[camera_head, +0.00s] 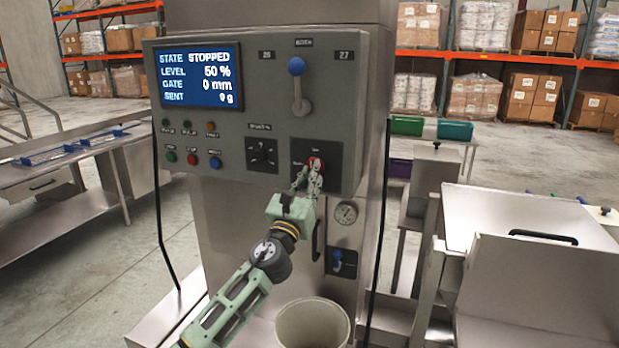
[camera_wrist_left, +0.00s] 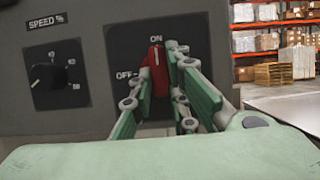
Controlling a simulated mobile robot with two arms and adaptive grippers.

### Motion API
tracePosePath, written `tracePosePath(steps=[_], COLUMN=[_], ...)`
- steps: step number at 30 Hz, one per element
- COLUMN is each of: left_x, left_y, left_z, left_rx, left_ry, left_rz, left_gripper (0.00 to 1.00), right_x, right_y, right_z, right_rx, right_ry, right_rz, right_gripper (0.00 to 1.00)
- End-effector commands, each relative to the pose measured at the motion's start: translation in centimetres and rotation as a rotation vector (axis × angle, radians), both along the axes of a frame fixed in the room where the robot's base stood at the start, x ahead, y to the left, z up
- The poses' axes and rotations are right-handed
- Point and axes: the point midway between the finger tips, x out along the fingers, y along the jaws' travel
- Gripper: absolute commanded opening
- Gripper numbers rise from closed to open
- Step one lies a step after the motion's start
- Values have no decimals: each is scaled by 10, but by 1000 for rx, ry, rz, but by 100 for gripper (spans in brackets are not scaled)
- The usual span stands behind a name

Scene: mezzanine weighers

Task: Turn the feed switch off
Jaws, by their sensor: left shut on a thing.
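The feed switch is a red knob (camera_head: 315,164) on a dark square plate at the lower right of the grey control panel (camera_head: 290,60). In the left wrist view the red knob (camera_wrist_left: 158,70) stands upright, near the ON mark, with OFF marked to its left. My left gripper (camera_head: 307,180) is at the switch, its fingers shut on the knob. In the left wrist view the fingers (camera_wrist_left: 163,85) lie on both sides of the knob and hide part of it. My right gripper is not in view.
The screen (camera_head: 199,76) reads STOPPED. A blue-knobbed lever (camera_head: 298,85) is above the switch, and a speed dial (camera_head: 262,155) and coloured buttons are to its left.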

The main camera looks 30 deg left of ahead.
Motion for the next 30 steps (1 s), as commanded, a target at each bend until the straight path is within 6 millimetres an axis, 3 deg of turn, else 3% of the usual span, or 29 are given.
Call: tracePosePath(steps=[14,30], left_x=[0,1], left_y=[0,-5], left_z=[3,8], left_rx=[-45,-461], left_ry=[-16,-118], left_rz=[3,2], left_gripper=[0,0], right_x=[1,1], right_y=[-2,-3], right_z=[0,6], right_rx=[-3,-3], right_ry=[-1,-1], right_rz=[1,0], right_gripper=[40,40])
